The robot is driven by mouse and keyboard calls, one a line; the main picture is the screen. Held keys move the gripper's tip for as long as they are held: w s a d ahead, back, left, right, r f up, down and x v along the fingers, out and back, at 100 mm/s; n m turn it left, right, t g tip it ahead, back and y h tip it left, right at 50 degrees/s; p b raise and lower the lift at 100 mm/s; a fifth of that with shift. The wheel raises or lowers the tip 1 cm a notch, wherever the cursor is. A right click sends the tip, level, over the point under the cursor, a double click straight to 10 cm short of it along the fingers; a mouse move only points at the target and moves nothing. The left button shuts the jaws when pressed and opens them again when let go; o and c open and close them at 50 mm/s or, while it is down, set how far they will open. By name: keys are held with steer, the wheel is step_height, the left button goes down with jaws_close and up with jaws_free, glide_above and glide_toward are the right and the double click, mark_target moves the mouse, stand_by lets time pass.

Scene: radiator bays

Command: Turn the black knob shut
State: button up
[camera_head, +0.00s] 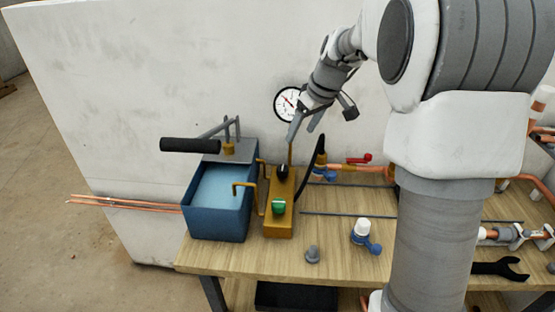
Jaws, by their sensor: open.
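The black knob (282,171) stands on top of a yellow-brown block (282,221) on the wooden bench, at the block's far end. A green knob (278,207) sits on the same block, nearer to me. My gripper (303,128) is open and empty, with its fingers pointing down. In the picture it is above and a little to the right of the black knob, apart from it and in front of the wall gauge. How far the black knob is turned is too small to tell.
A blue tank (217,218) with a black-handled lever (190,145) stands left of the block. A black hose (313,165) rises close on the right. A gauge (287,103), a red-handled valve (360,159), a white-capped valve (361,231) and a wrench (501,268) are nearby.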

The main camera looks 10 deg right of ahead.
mark_target(283, 168)
steer(key=b+x, duration=0.1)
steer(key=x, duration=1.6)
steer(key=shift+w+f+b, duration=0.2)
steer(key=shift+f+b, duration=0.05)
steer(key=shift+b, duration=0.05)
steer(key=shift+c, duration=0.2)
jaws_close()
